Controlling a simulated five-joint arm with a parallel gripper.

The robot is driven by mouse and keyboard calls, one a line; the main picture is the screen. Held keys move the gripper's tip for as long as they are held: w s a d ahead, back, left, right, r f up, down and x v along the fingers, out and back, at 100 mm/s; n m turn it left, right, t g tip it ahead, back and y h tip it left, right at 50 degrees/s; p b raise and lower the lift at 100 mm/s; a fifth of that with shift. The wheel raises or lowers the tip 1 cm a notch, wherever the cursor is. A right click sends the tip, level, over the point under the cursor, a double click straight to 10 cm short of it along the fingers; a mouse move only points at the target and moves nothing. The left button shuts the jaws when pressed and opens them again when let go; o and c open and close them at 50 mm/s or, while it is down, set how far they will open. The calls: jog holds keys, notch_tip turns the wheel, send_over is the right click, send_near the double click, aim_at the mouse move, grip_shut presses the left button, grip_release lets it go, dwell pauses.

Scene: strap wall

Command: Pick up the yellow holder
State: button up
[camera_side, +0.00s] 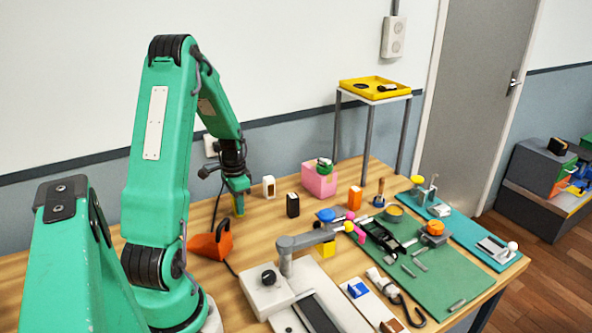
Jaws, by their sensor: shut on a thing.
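My gripper (237,188) points down over the left part of the wooden table, above and behind an orange tool.
The orange tool (209,246) with a dark cord lies just below my gripper. White (269,186) and black (292,205) blocks and a pink box (319,182) stand to the right. A grey-armed device (308,239) and a green mat (448,277) fill the front right.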

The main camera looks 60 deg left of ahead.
jog(key=shift+r, duration=0.1)
jog(key=shift+r, duration=0.45)
notch_tip(320, 180, up, 3)
jog(key=shift+r, duration=0.15)
jog(key=w+d+r, duration=0.4)
jog(key=d+r, duration=0.2)
jog(key=d, duration=0.5)
jog(key=shift+r, duration=0.3)
jog(key=shift+w, duration=0.15)
